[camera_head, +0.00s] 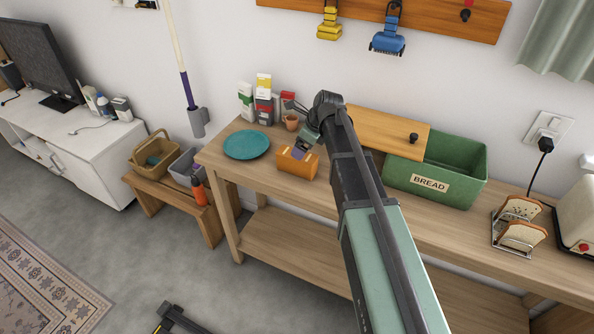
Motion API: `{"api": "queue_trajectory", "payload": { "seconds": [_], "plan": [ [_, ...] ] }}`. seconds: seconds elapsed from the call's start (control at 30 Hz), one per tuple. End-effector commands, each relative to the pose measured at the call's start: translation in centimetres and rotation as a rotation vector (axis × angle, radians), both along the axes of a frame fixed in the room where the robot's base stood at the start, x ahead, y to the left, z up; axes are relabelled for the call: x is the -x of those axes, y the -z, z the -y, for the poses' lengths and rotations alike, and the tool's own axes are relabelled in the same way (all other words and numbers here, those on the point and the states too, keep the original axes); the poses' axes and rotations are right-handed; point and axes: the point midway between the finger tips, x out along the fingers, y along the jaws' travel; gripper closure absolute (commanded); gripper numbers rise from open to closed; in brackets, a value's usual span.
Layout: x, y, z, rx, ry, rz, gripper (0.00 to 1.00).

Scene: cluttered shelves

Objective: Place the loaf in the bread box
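The green bread box (430,184), labelled BREAD, stands to the right, behind my arm. Its wooden lid (390,131) with a dark knob lies over the left part, and the right part is open. My arm hides the box's left end.
The teal plate (246,144) lies to the left. A toast rack (518,228) with bread slices and a toaster (577,215) stand right of the box.

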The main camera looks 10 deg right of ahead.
Motion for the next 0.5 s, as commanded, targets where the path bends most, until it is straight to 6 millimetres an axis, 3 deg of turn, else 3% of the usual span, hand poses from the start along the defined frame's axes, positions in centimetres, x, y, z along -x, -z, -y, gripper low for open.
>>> {"api": "queue_trajectory", "payload": {
  "seconds": [0.03, 0.2, 0.5],
  "plan": [
    [-0.2, 1.5, -0.2, 0.0, -0.001, 0.0, 0.11],
    [-0.4, 1.6, -0.4, 0.0, -0.001, 0.0, 0.11],
    [-1.5, 6.4, -2.0, 0.001, -0.002, -0.001, 0.11]
  ]
}}
